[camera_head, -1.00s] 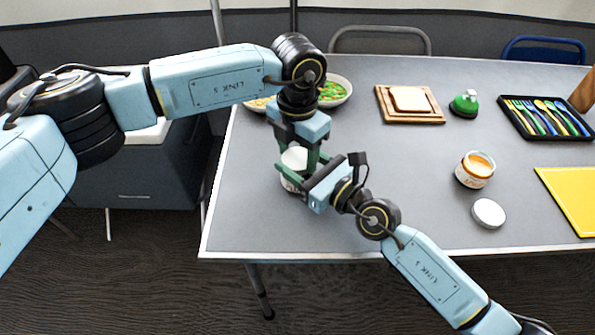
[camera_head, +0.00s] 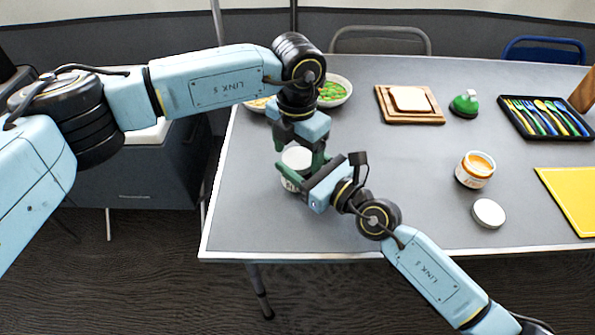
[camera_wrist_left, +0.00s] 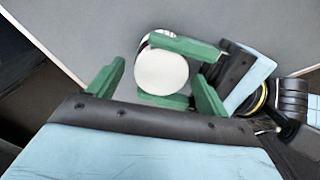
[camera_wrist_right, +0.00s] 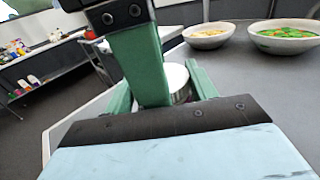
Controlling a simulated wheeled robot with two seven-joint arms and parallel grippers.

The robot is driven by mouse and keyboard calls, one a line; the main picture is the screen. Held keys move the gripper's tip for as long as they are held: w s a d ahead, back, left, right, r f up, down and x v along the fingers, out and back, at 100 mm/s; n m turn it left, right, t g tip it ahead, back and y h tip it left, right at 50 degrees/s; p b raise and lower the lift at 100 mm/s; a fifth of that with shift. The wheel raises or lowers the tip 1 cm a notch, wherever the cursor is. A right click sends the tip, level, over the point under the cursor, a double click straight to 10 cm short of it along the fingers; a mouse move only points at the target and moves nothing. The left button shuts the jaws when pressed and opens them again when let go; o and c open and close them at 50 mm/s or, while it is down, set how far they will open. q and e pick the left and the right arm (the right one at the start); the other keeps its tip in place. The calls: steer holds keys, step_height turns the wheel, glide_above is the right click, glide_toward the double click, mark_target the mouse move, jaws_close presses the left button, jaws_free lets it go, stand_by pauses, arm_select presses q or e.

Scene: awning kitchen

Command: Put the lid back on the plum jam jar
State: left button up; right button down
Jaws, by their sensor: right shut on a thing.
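A jar (camera_head: 290,184) with a pale label stands at the left part of the table, partly hidden by my grippers. A white lid (camera_head: 297,158) sits on its top, and from above in the left wrist view the lid (camera_wrist_left: 161,72) looks centred; I cannot tell how tight it is. My right gripper (camera_head: 303,172) is shut on the jar, with its green fingers on either side. My left gripper (camera_head: 300,142) is above the lid, fingers spread wide and apart from it. In the right wrist view the lid (camera_wrist_right: 176,77) shows partly behind a green finger.
An open jar with orange contents (camera_head: 474,170) and a loose white lid (camera_head: 489,213) stand to the right. Bowls (camera_head: 335,91) lie behind my left gripper. A bread board (camera_head: 410,118), green-topped item (camera_head: 464,103), cutlery tray (camera_head: 518,133) and yellow mat (camera_head: 572,205) are farther right.

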arm_select(q)
steer(key=shift+r, duration=2.3)
steer(key=shift+c, duration=0.5)
step_height(320, 180, up, 3)
steer(key=n, duration=0.4)
steer(key=shift+r, duration=0.2)
steer(key=shift+f, duration=4)
